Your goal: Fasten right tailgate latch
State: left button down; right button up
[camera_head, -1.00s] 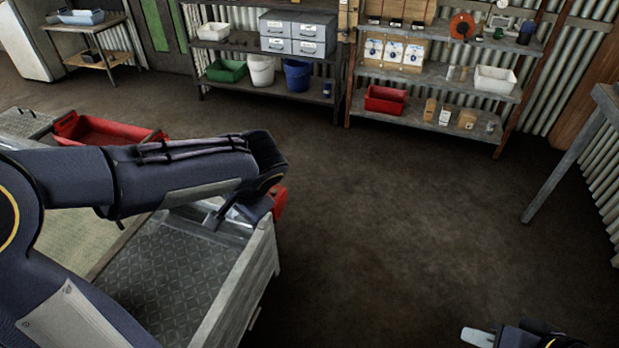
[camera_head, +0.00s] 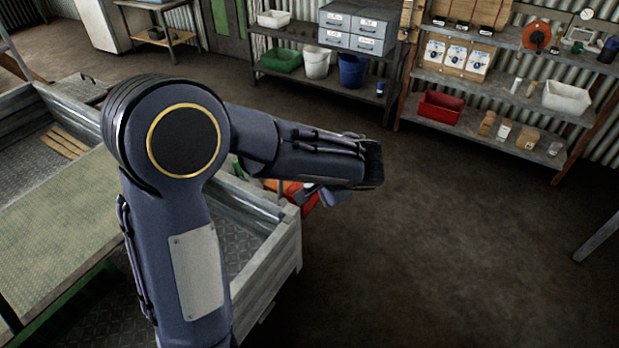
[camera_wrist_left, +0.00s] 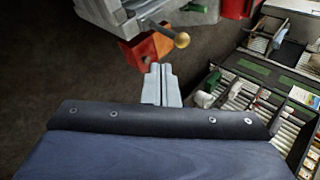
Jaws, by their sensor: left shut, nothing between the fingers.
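The grey trailer bed (camera_head: 268,272) stands at the left in the head view. At its far right corner is the orange-red latch (camera_head: 286,187), partly hidden by my left arm. In the left wrist view the latch (camera_wrist_left: 146,47) shows as an orange-red piece with a brass ball knob (camera_wrist_left: 182,40). My left gripper (camera_wrist_left: 160,72) is shut and empty, its fingertips just below the latch in that picture and seemingly apart from the knob. In the head view the left gripper (camera_head: 325,196) is mostly hidden under the wrist. My right gripper is out of view.
Shelves with a red bin (camera_head: 440,107), a blue bucket (camera_head: 351,71) and a green bin (camera_head: 281,60) stand along the back wall. The dark floor (camera_head: 440,240) right of the trailer is clear. A wooden pallet (camera_head: 65,142) lies in the far left trailer bed.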

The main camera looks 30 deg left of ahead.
pick_arm(q)
send_near(281, 186)
jog(key=shift+w+a+f+p, duration=0.2)
jog(key=shift+w+a+f, duration=0.1)
jog(key=shift+w+a, duration=0.25)
jog(key=shift+w+a+f+p, duration=0.15)
jog(key=shift+w+a+f, duration=0.2)
jog(key=shift+a, duration=0.25)
jog(key=shift+r, duration=0.15)
